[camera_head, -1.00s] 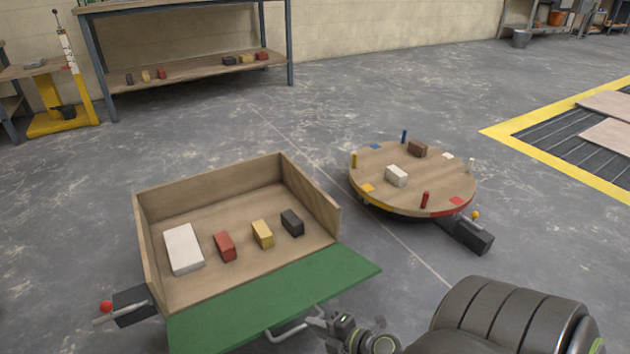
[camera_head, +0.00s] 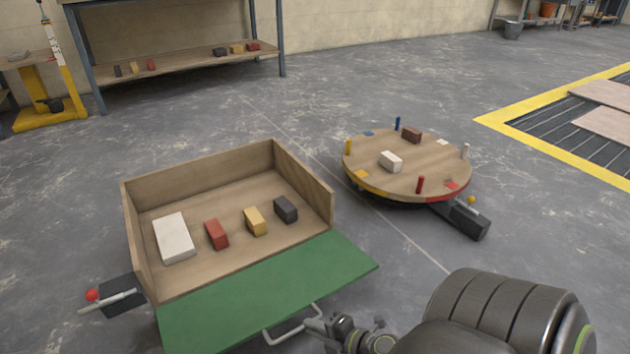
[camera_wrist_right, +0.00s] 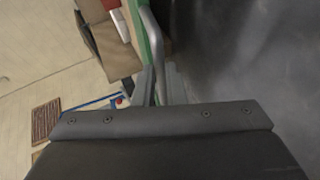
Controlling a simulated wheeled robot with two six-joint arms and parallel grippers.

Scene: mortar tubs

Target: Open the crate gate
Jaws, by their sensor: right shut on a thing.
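The wooden crate (camera_head: 146,240) stands on the floor at the left in the head view. Its green gate (camera_head: 270,288) is swung down and outward from the near side, leaving that side open. A grey bar handle (camera_head: 290,328) sticks out from the gate's outer face. My right gripper (camera_head: 318,324) is shut on this handle at its right part. In the right wrist view the handle (camera_wrist_right: 151,45) runs into my fingers (camera_wrist_right: 160,84), beside the green gate edge (camera_wrist_right: 155,30). My left gripper is not in view.
Inside the crate lie a white block (camera_head: 174,238), a red block (camera_head: 216,235), a yellow block (camera_head: 255,221) and a dark block (camera_head: 285,209). A lever with a red knob (camera_head: 92,295) is at the crate's left. A round turntable (camera_head: 408,183) stands to the right.

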